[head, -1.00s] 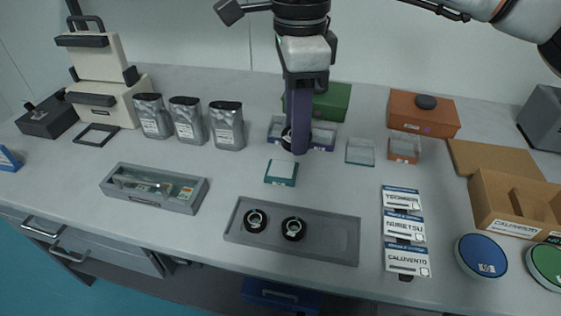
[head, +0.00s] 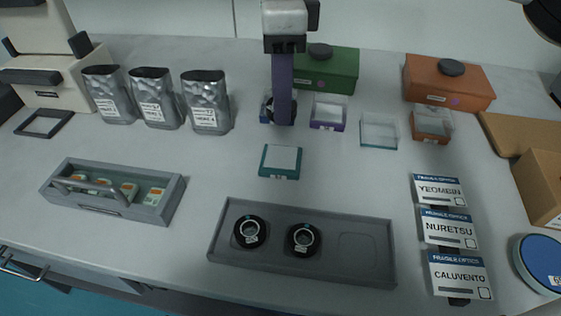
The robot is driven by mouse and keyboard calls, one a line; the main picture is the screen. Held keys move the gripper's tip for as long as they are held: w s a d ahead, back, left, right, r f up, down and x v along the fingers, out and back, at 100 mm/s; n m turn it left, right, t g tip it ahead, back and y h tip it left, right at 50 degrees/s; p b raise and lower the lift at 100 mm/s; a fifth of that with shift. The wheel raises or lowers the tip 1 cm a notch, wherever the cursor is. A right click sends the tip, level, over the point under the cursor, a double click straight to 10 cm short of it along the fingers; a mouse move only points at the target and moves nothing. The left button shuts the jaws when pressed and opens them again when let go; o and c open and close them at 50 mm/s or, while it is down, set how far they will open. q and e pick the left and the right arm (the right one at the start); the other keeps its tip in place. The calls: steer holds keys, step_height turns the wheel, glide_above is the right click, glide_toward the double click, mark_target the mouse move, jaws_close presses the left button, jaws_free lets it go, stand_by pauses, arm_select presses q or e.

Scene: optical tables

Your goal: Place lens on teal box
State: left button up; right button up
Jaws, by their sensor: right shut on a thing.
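My right gripper (head: 282,115) hangs down at the top centre, its purple fingers seen edge-on. It is shut on a dark round lens (head: 269,110), which the fingers partly hide. The lens is in front of a small blue-based box (head: 264,117); I cannot tell whether they touch. The teal box (head: 280,174) has a pale top and stands nearer me, just below the gripper in the picture, with nothing on it. Two more black-ringed lenses (head: 250,231) (head: 303,239) sit in a grey tray (head: 345,268). My left gripper is not in view.
A purple-based box (head: 328,115), a clear teal-edged box (head: 379,131) and an orange-based box (head: 432,123) stand right of the gripper. A green box (head: 335,72) is behind it. Silver pouches (head: 207,102) stand left. The table around the teal box is clear.

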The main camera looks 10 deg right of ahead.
mark_target(281, 156)
step_height(281, 156, down, 10)
steer(key=shift+r, duration=0.1)
stand_by(0.4)
steer(key=shift+f, duration=0.25)
steer(key=o, duration=1)
steer(key=shift+r, duration=0.1)
steer(key=shift+o, duration=0.2)
step_height(281, 156, up, 12)
steer(key=shift+r, duration=0.2)
